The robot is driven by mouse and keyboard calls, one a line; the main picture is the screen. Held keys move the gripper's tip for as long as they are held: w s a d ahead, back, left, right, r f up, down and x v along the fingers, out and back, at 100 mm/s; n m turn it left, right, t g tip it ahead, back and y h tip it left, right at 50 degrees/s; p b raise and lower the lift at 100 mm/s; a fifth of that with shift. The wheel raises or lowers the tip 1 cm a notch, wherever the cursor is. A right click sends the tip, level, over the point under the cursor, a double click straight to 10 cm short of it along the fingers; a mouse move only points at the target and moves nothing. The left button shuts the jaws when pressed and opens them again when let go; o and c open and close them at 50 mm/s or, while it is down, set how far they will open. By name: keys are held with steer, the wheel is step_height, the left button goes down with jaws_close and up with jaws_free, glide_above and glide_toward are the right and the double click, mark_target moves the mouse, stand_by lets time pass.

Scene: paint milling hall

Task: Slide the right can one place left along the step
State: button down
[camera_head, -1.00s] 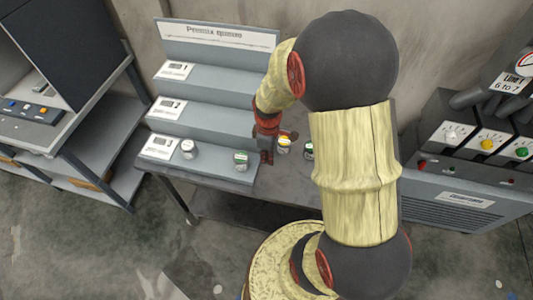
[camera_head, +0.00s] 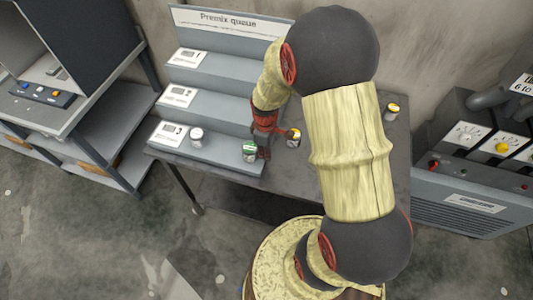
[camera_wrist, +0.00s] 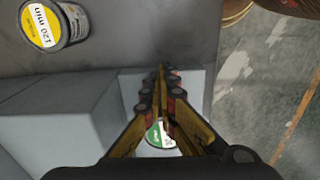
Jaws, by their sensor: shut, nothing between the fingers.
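The right can (camera_head: 249,151), with a green label, stands upright on the lowest step (camera_head: 225,157) of the grey stepped rack, near its right end. The left can (camera_head: 197,137), pale grey, stands on the same step near the line 3 card, with bare step between them. My gripper (camera_head: 264,153) is shut and empty, low at the right side of the green can; I cannot tell whether they touch. In the wrist view my fingers (camera_wrist: 164,78) are together, and part of the green can (camera_wrist: 158,136) shows behind them, partly hidden.
A yellow-labelled can (camera_head: 294,138) stands on the table right of the rack, close to my gripper; it shows in the wrist view (camera_wrist: 55,24). Another yellow can (camera_head: 392,111) is farther right. The step above (camera_head: 222,113) rises behind the cans. My arm hides part of the table.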

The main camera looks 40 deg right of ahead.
mark_target(238, 151)
steer(key=w+a, duration=0.2)
steer(key=w, duration=0.1)
steer(key=w+a, duration=0.2)
steer(key=w, duration=0.1)
steer(key=w+a, duration=0.2)
steer(key=w, duration=0.1)
steer(key=shift+a, duration=0.35)
